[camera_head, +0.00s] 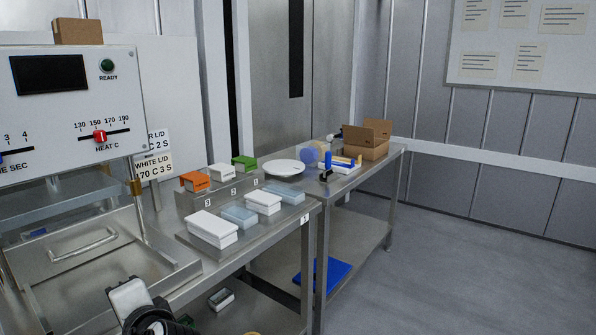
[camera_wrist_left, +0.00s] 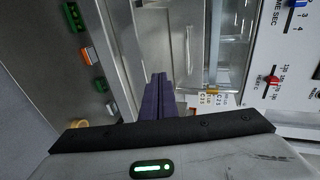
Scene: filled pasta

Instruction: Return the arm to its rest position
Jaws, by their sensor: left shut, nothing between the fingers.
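My left gripper (camera_wrist_left: 158,97) shows in the left wrist view with its two dark fingers pressed together and nothing between them. It points toward the steel front of the machine, whose panel (camera_wrist_left: 285,60) is at the right of that view. In the head view, a white and black part of my left arm (camera_head: 130,298) is at the bottom edge, in front of the bench and below the machine's steel tray (camera_head: 120,262). The fingertips cannot be made out there. My right gripper is in neither view.
The machine panel (camera_head: 70,100) stands at the left. White-lidded containers (camera_head: 212,229) and bluish ones (camera_head: 240,216) sit on the bench, with orange (camera_head: 195,181) and green blocks behind. A plate (camera_head: 284,168) and cardboard box (camera_head: 368,142) are farther back. The floor (camera_head: 470,240) at right is clear.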

